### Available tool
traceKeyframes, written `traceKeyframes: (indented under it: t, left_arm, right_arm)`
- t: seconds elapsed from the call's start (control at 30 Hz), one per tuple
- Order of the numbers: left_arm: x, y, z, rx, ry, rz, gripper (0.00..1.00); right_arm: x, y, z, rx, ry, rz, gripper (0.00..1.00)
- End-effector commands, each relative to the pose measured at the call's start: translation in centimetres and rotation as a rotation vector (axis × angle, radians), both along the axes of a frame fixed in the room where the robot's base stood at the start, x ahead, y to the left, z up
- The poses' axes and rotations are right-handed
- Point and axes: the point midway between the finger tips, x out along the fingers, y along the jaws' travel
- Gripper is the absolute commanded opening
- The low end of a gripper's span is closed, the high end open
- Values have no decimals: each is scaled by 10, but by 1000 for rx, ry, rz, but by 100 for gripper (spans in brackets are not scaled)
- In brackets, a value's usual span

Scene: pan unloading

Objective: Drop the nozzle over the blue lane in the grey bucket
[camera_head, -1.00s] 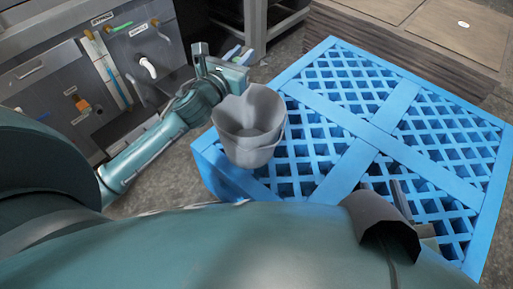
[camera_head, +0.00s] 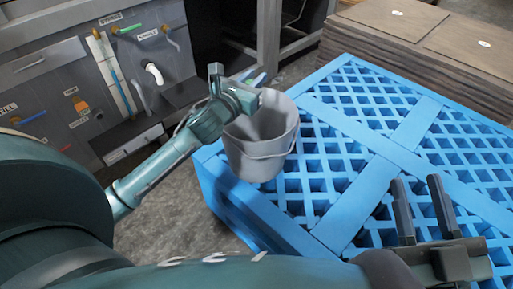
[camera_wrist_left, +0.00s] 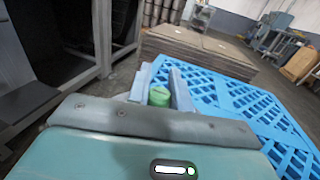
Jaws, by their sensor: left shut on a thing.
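The grey bucket (camera_head: 258,160) stands upright at the near left corner of the blue pallet, its mouth partly covered by my left wrist. My left gripper (camera_head: 257,77) is at the bucket's far left rim, its fingers pointing away past it. It is shut on a small green cylindrical piece, likely the nozzle (camera_wrist_left: 159,96), seen between the fingers in the left wrist view. The bucket is not visible in the left wrist view. A blue strip, perhaps the blue lane (camera_head: 138,92), runs on the panel. My right gripper (camera_head: 423,205) is open and empty above the pallet.
The blue lattice pallet (camera_head: 395,150) fills the right. A grey panel (camera_head: 60,85) with labels, coloured fittings and a white pipe (camera_head: 154,74) stands at the left. Stacked brown boards (camera_head: 420,45) and a metal frame (camera_head: 268,35) stand behind. Bare floor shows between panel and pallet.

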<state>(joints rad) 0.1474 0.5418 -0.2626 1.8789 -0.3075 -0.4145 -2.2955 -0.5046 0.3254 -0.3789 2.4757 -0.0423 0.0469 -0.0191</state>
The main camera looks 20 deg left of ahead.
Motion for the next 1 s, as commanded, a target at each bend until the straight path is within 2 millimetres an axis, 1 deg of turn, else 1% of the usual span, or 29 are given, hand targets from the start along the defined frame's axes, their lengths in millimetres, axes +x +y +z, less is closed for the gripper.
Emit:
traceKeyframes:
  t: [0.07,0.37,0.4,0.7,0.9,1.0]
  left_arm:
    - [0,0,-4,-1,-1,0,0]
    - [0,0,-3,-1,0,0,0]
    - [0,0,-3,-1,0,0,23]
    - [0,0,-4,-1,0,0,46]
    - [0,0,-4,-1,1,0,46]
    - [-3,0,-4,0,1,0,46]
  right_arm:
    - [1,0,2,-3,-28,1,36]
    - [1,-1,6,-4,-44,0,36]
    - [1,-1,6,-4,-44,0,36]
    - [2,-1,6,-4,-43,1,36]
    - [2,-1,6,-4,-43,1,36]
    - [2,-1,7,-5,-42,0,36]
